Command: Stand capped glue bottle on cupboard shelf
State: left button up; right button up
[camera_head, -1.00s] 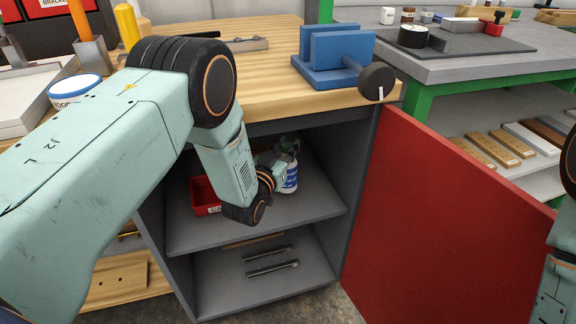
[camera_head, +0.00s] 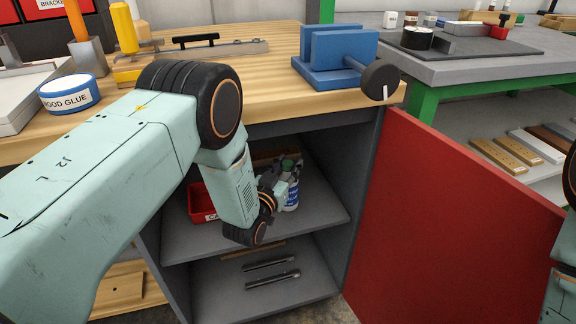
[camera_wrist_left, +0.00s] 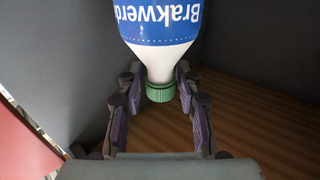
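The glue bottle (camera_head: 291,194) is white with a blue label and a green cap. It is upright over the cupboard's upper shelf (camera_head: 315,214), right of a red bin; I cannot tell whether its base touches the shelf. My left gripper (camera_head: 277,186) reaches into the cupboard from the left, beside the bottle's upper part. In the left wrist view the bottle (camera_wrist_left: 164,28) appears upside down. The gripper's fingertips (camera_wrist_left: 161,72) close on its shoulder, with the cap between the fingers. My right gripper is out of view; only part of that arm shows.
Two dark bars (camera_head: 270,272) lie on the lower shelf. The red cupboard door (camera_head: 440,225) is open to the right. The worktop (camera_head: 265,92) overhangs the cupboard.

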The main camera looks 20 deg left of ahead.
pick_arm(q)
jog(key=shift+o, duration=1)
jog(key=shift+s+r, duration=0.1)
jog(key=shift+r, duration=0.05)
jog(key=shift+r, duration=0.1)
jog(key=s+a+f+g+p, duration=0.1)
jog(key=s+f+g, duration=0.3)
jog(key=s, duration=1.2)
jog(key=s+a+f+n+g+y+p, duration=0.1)
jog(key=s+f+g, duration=0.3)
jog(key=s, duration=1.2)
jog(key=s+a+f+g+y+p, duration=0.1)
jog(key=s+f+g+p, duration=0.2)
jog(key=s+g, duration=0.6)
jog(key=s+f, duration=0.2)
jog(key=s, duration=0.4)
jog(key=shift+s+a+n+g, duration=0.4)
